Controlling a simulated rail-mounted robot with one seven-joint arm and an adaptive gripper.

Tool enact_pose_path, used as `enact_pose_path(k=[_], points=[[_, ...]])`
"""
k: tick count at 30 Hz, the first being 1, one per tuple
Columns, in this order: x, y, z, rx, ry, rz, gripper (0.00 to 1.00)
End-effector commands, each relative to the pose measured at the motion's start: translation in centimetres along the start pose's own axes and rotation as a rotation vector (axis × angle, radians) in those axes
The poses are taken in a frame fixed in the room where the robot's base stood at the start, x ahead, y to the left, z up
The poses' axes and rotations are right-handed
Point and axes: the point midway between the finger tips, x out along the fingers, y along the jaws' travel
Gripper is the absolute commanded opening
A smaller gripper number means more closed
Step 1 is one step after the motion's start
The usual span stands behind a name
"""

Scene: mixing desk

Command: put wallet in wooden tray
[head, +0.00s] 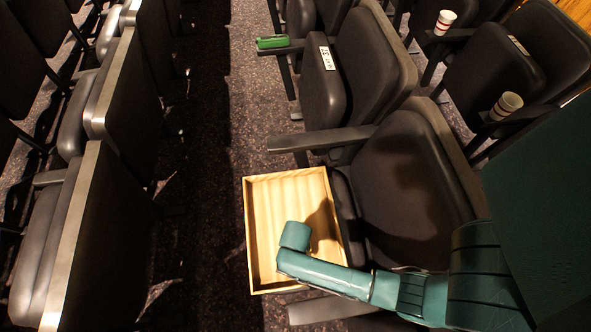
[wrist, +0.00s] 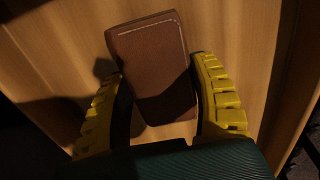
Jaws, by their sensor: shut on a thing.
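The brown wallet (wrist: 152,65) is between the two yellow-padded fingers of my gripper (wrist: 168,100) in the wrist view. My gripper is shut on it, and the wallet is tilted a little. Behind it in that view is the pale wood of the wooden tray (wrist: 245,30). In the head view the wooden tray (head: 272,190) sits beside the front chair seat, and my green arm reaches over it. The wallet and the fingers are hidden behind my arm in the head view. I cannot tell whether the wallet touches the tray floor.
Dark folding seats (head: 405,190) stand in rows on both sides of a carpeted aisle. A green object (head: 272,42) lies on an armrest. Striped cups (head: 506,105) and (head: 445,22) stand on armrests at the right. The tray's far end looks empty.

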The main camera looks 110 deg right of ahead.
Motion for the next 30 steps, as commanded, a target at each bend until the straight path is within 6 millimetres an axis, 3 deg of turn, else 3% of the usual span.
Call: enact_pose_path(k=[1,3,12,13,17,26,30], points=[[1.6,0.0,0.0,-0.001,-0.001,0.001,0.25],[2.3,0.0,0.0,-0.001,-0.001,0.002,0.25],[2.2,0.0,0.0,-0.002,-0.001,0.001,0.25],[2.3,0.0,0.0,-0.002,-0.001,0.001,0.65],[2.2,0.0,0.0,-0.002,-0.001,0.001,0.89],[2.1,0.0,0.0,-0.002,-0.001,0.001,0.89],[0.1,0.0,0.0,-0.002,0.000,0.000,0.89]])
